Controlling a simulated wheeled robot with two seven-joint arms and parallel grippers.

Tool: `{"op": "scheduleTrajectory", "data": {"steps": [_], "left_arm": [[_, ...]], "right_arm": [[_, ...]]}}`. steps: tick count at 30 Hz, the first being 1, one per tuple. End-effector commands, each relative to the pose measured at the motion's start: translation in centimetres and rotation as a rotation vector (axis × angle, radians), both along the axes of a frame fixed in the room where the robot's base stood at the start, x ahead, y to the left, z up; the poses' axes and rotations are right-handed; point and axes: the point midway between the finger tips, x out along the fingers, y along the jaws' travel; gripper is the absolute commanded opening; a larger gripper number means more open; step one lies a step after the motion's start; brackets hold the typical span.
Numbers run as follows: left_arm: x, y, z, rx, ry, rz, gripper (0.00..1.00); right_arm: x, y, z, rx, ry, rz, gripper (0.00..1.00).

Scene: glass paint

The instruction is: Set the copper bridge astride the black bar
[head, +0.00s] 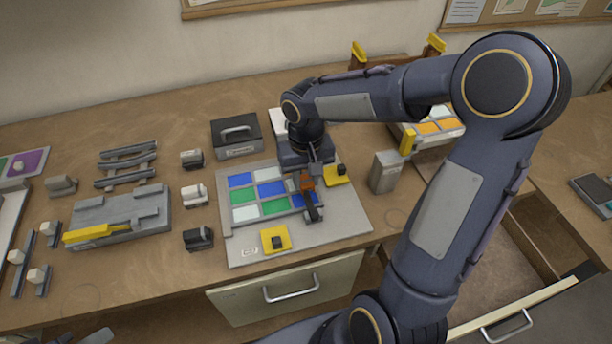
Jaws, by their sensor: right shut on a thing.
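The copper bridge (306,182) is a small orange-brown piece at the right side of the panel of coloured glass panes. My right gripper (308,172) comes down over it from above and is shut on it. The black bar (313,211) is a short dark piece just in front of and below the bridge, by the blue pane at the panel's right edge. My gripper and the bridge hide part of this spot. I cannot tell whether the bridge touches the bar or is above it.
The grey board (350,219) carries the panes and two yellow blocks with black knobs (275,239) (337,176). A black box (237,136) with a handle stands behind. A grey block (385,172) stands to the right. A grey fixture with a yellow bar (88,233) lies left.

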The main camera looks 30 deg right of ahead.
Motion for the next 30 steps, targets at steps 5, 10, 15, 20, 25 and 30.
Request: {"op": "scheduleTrajectory", "data": {"steps": [5,10,15,20,25,30], "left_arm": [[0.0,0.0,-0.2,0.000,0.000,0.000,0.36],[0.0,0.0,-0.5,0.000,0.000,0.000,0.36],[0.0,0.0,-0.8,0.000,0.000,0.000,0.36],[0.0,0.0,-1.0,0.000,0.000,0.000,0.36],[0.0,0.0,-1.0,0.000,0.000,0.000,0.36],[0.0,0.0,-1.0,0.000,0.000,0.000,0.36]], "right_arm": [[0.0,0.0,-0.2,0.000,0.000,0.000,0.06],[0.0,0.0,-0.5,0.000,0.000,0.000,0.06],[0.0,0.0,-0.9,0.000,0.000,0.000,0.06],[0.0,0.0,-1.1,0.000,0.000,0.000,0.06],[0.0,0.0,-1.1,0.000,0.000,0.000,0.06],[0.0,0.0,-1.1,0.000,0.000,0.000,0.06]]}}
